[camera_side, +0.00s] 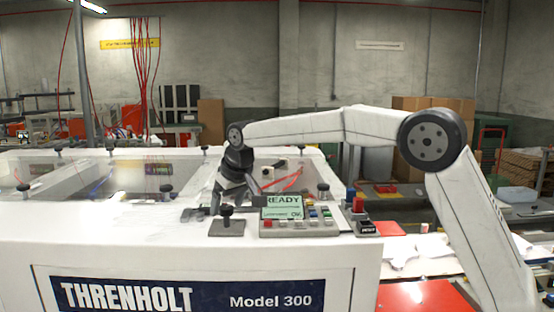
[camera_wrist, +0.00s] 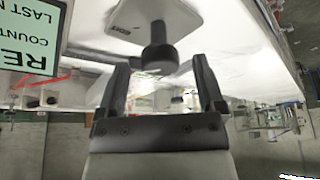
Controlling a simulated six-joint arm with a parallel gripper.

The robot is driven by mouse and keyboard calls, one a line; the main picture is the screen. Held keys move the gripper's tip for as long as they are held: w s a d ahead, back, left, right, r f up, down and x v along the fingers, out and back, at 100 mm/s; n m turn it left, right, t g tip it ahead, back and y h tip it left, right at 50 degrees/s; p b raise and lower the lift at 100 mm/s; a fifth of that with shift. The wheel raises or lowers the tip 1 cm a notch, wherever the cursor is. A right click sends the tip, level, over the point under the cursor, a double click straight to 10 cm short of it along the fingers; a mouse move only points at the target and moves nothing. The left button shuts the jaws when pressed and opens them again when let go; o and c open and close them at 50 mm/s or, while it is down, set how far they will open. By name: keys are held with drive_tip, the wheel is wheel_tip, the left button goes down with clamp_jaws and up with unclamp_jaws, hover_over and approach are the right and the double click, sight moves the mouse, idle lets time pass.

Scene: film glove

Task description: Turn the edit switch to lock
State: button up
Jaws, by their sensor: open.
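A black knob (camera_side: 227,211) stands on a small grey plate (camera_side: 228,230) on the white machine top, left of the control panel; it looks like the edit switch. In the wrist view the knob (camera_wrist: 157,52) is seen upside down, just beyond the fingertips and between their lines. My gripper (camera_side: 236,196) is open and empty, above and behind the knob. In the wrist view its two dark fingers (camera_wrist: 160,64) are spread apart. I cannot tell the knob's turned position.
The control panel (camera_side: 298,227) with a green READY screen (camera_side: 283,206) and coloured buttons is right of the knob. A red button on a box (camera_side: 359,205) stands further right. Clear covers and black clamp knobs (camera_side: 166,190) lie behind and left. The white front ledge is clear.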

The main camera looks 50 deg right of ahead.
drive_tip(key=shift+w+f, duration=0.1)
drive_tip(key=shift+f, duration=0.15)
clamp_jaws()
